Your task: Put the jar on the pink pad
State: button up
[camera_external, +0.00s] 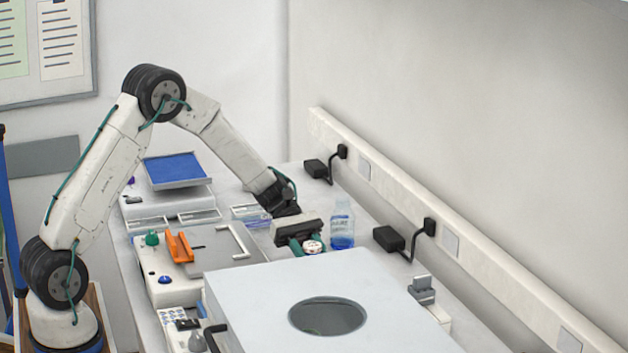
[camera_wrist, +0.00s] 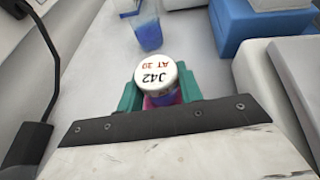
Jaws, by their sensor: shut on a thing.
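The jar (camera_wrist: 157,76) has a white lid marked "J42 AT 20" and stands between the green fingers of my gripper (camera_wrist: 159,89) in the wrist view. My gripper is shut on it. In the external view my gripper (camera_external: 307,244) points down behind the large white box, with the jar's lid (camera_external: 313,246) showing between the fingers. The jar's lower part is mostly hidden. A small patch of pink (camera_wrist: 160,101) shows just under the lid between the fingers; I cannot tell whether it is the pink pad or part of the jar. No pink pad shows in the external view.
A clear bottle of blue liquid (camera_external: 342,226) stands close to the right of my gripper. The white box with a round opening (camera_external: 280,285) stands in front. Black power plugs (camera_external: 388,239) lie along the wall. A device with an orange part (camera_external: 179,247) is at left.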

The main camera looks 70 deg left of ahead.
jog(key=shift+f, duration=0.15)
jog(key=o, duration=1)
